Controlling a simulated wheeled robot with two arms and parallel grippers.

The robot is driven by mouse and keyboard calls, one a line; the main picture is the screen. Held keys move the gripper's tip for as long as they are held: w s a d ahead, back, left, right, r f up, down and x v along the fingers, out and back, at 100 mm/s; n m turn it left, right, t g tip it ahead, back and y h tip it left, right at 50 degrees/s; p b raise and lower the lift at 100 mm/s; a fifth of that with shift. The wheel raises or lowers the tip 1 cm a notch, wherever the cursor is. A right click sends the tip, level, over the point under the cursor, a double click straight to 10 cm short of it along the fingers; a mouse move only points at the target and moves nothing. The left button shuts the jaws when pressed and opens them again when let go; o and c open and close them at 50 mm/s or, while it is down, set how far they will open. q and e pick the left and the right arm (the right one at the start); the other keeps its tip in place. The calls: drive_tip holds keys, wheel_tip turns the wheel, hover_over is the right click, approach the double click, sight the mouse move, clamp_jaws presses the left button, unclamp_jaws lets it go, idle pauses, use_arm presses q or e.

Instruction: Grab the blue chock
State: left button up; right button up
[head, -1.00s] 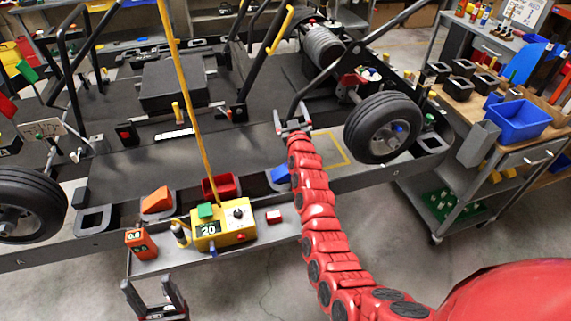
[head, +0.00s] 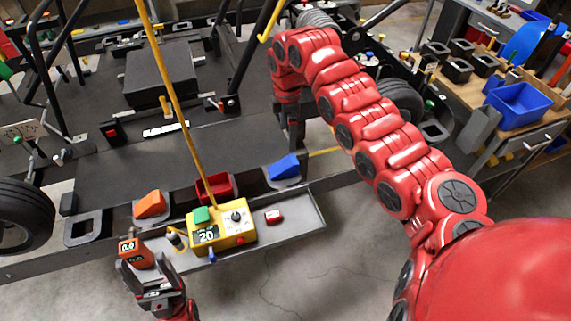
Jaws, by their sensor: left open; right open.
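The blue chock (head: 284,167) is a wedge in a dark holder on the near side of the stand, right of the red bin (head: 214,187). My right gripper (head: 293,138) points down just behind and above the chock, with its arm arched over from the right. Its fingers are small and dark, and the exact gap to the chock is hard to tell. It holds nothing that I can see. My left gripper (head: 145,262) is open and empty at the bottom left, in front of the orange meter (head: 136,252).
An orange wedge (head: 149,204) sits in a holder on the left. A blue bin (head: 518,105) stands on the right bench.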

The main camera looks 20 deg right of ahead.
sight(286, 163)
wheel_tip(286, 163, down, 8)
drive_tip(key=p, duration=0.3)
drive_tip(key=shift+f, duration=0.25)
drive_tip(key=shift+a+f+p, duration=0.15)
drive_tip(key=shift+f+p, duration=0.15)
wheel_tip(286, 163, down, 4)
drive_tip(key=shift+a+r+p, duration=0.1)
drive_tip(key=shift+a+p, duration=0.05)
drive_tip(key=shift+p, duration=0.65)
drive_tip(key=shift+f, duration=0.45)
clamp_jaws()
